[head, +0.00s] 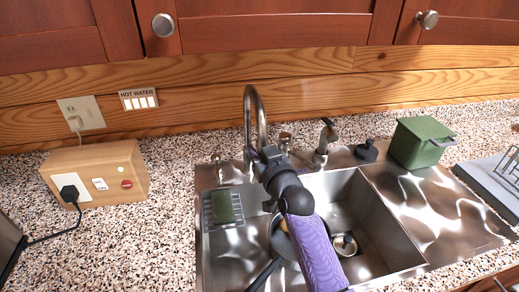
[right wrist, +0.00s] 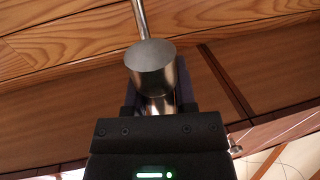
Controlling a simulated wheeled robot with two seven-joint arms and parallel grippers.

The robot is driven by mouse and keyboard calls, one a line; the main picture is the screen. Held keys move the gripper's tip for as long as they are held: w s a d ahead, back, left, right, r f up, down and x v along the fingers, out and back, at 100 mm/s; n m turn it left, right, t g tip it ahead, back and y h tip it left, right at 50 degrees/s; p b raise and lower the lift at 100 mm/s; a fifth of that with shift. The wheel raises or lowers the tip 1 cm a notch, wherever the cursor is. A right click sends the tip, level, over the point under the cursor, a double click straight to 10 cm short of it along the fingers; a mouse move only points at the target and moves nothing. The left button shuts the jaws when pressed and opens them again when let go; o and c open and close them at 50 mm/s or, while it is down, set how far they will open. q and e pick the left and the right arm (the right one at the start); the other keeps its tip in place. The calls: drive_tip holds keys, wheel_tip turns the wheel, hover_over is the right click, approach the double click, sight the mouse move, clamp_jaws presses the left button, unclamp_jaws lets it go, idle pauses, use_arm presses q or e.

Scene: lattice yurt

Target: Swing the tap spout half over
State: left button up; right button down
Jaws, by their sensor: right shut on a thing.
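The metal tap spout (head: 261,106) is a tall gooseneck that rises behind the sink and curves over toward me. My right gripper (head: 268,158) is shut on the spout's down-turned end, and my arm reaches up to it across the basin. In the right wrist view the spout's round metal end (right wrist: 151,65) stands between the dark fingers of my right gripper (right wrist: 160,98). The gripper hides part of the spout's lower end in the head view. My left gripper is not in view.
The steel sink (head: 395,250) holds a dark pan (head: 262,275) and a drain strainer (head: 344,245). A green sponge (head: 224,207) lies on a rack at the left. A soap pump (head: 325,140) and green bin (head: 420,143) stand to the right, a wooden box (head: 115,170) to the left.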

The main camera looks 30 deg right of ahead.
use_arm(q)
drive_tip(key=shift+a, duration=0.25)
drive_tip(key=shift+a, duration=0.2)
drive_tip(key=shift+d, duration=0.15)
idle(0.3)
